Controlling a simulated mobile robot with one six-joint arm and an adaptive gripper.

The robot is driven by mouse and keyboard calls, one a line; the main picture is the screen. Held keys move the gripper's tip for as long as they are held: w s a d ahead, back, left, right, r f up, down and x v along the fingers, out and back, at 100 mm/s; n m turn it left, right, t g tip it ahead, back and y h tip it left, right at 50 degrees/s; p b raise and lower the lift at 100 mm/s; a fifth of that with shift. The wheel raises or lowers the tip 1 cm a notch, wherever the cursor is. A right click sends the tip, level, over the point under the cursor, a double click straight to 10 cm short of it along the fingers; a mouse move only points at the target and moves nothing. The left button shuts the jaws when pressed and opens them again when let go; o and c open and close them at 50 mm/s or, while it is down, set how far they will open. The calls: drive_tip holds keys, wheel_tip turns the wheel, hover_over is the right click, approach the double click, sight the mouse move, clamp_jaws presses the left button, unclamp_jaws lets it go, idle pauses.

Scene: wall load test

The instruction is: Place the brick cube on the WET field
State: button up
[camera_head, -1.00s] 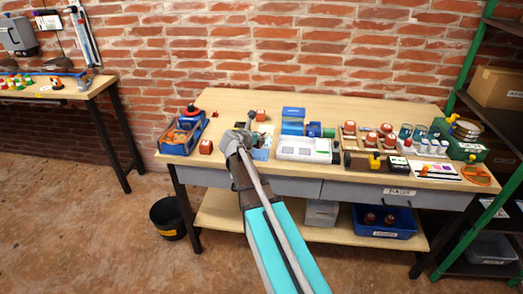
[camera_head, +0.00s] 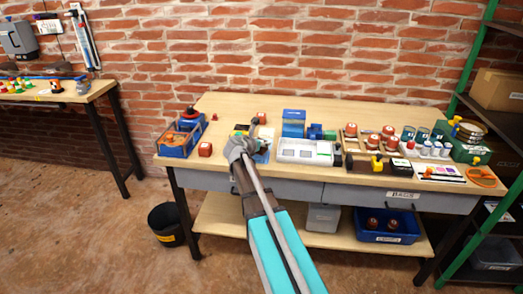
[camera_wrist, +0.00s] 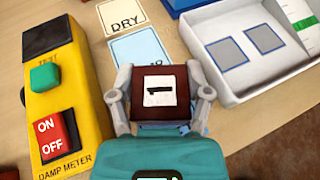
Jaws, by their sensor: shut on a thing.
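In the wrist view, my gripper (camera_wrist: 161,84) is shut on a dark red brick cube (camera_wrist: 178,78) with a white label and black mark on top. The DRY field (camera_wrist: 124,15) is a pale card beyond it. Below that is a light blue field (camera_wrist: 138,45), partly covered by the cube and fingers, its word ending in "MP". In the head view, my gripper (camera_head: 240,147) is over the front of the bench, and the held cube is hidden behind my arm.
A yellow damp meter (camera_wrist: 66,100) with green TEST button and red switch lies close left. A white tray (camera_wrist: 225,92) with blue-outlined squares stands close right. A blue bin (camera_head: 178,151) stands far left.

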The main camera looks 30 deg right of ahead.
drive_tip(key=shift+f+b, duration=0.75)
drive_tip(key=shift+f, duration=0.35)
drive_tip(key=shift+f, duration=0.1)
drive_tip(key=o, duration=1.3)
drive_tip(key=shift+c, duration=0.2)
drive_tip(key=shift+s+a+r, duration=0.2)
drive_tip(key=shift+r, duration=0.1)
drive_tip(key=p+v, duration=0.4)
drive_tip(key=v, duration=0.7)
drive_tip(key=shift+s+a+p, duration=0.15)
drive_tip(key=shift+p, duration=0.15)
